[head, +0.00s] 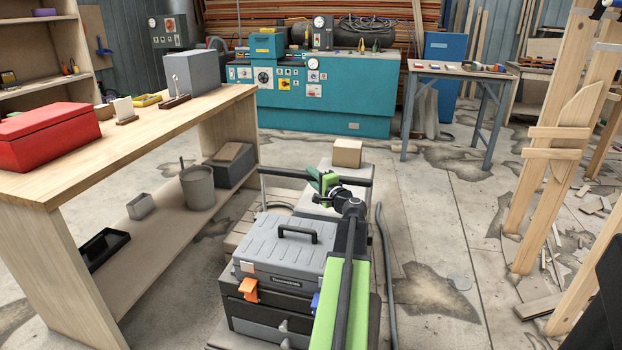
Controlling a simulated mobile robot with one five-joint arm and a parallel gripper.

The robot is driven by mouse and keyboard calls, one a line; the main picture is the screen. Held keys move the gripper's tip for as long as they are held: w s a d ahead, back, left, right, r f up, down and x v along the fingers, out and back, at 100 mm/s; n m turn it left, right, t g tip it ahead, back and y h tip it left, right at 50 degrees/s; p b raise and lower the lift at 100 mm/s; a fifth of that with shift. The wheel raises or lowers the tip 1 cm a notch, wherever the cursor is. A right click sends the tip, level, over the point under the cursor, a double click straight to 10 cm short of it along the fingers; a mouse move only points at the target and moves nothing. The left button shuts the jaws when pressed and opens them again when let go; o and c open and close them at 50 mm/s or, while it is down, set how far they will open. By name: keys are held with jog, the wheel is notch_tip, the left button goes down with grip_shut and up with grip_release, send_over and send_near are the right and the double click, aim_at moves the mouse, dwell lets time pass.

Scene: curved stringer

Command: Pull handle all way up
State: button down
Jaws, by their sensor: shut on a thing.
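A stacked rolling toolbox (262,262) stands on the floor in the lower middle of the head view, with a grey lid and darker boxes below. Behind its lid is a dark horizontal pull handle (282,173), raised above the lid on a thin grey post at its left end. The right post is mostly hidden by my arm. My gripper (324,181), with green fingers, is shut on the bar right of its middle. The exact finger contact is small and partly hidden by my wrist.
A wooden workbench (150,135) with a red box (48,136) is close on the left. A cardboard box (347,153) sits behind the handle. A teal machine (340,95) stands at the back. Wooden frames (545,180) are at right. Floor between is mostly clear.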

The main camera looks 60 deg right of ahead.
notch_tip(320, 180, up, 14)
jog(key=p, duration=1.2)
jog(key=shift+d+r+p, duration=0.2)
jog(key=shift+d+p, duration=0.15)
jog(key=shift+d, duration=0.05)
jog(key=shift+s, duration=0.1)
jog(key=c, duration=1.6)
grip_release()
jog(key=o, duration=0.4)
jog(key=shift+s+a+r, duration=0.1)
jog(key=shift+a+r, duration=0.05)
jog(key=shift+a, duration=0.05)
jog(key=shift+a, duration=0.15)
